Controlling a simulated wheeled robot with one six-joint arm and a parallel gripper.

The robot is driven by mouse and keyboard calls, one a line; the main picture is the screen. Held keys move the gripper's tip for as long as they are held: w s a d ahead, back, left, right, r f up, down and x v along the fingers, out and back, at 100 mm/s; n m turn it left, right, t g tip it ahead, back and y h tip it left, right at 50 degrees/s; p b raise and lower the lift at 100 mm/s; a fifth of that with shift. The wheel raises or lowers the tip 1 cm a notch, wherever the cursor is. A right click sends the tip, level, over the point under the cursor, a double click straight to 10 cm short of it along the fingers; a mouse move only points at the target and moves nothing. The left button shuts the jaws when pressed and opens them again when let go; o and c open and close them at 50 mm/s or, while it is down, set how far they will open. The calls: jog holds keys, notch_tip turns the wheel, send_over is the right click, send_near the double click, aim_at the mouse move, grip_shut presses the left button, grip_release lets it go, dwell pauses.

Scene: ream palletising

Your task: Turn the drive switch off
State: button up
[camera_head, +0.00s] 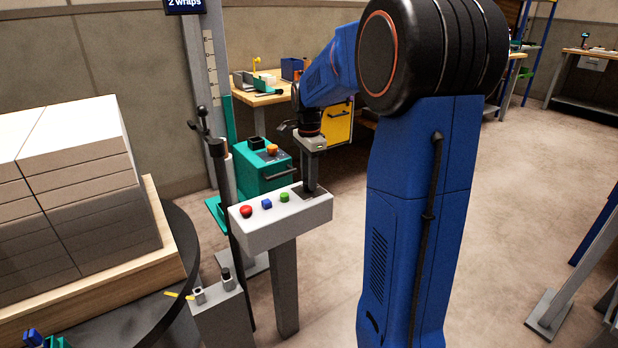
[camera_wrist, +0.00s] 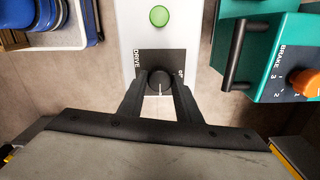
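The drive switch is a round black knob with a white pointer line, seen in the wrist view (camera_wrist: 159,80). It sits on a black plate marked DRIVE on its left, with a partly hidden label on its right. The pointer aims down the picture. My gripper (camera_wrist: 160,88) has one finger on each side of the knob, both seeming to touch it. In the head view my gripper (camera_head: 311,180) reaches down onto the right end of the light grey control box (camera_head: 285,222), hiding the knob there.
A red button (camera_head: 246,211), a blue button (camera_head: 267,204) and a green button (camera_head: 284,197) sit on the same box. A teal brake unit (camera_head: 262,172) with a handle and an orange knob stands close behind. Stacked reams (camera_head: 75,190) are at the left.

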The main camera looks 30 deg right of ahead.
jog(key=shift+n, duration=0.3)
jog(key=n, duration=0.3)
jog(key=shift+n, duration=0.4)
jog(key=n, duration=0.9)
jog(key=shift+n, duration=2.2)
jog(key=o, duration=1.1)
jog(key=shift+r, duration=0.15)
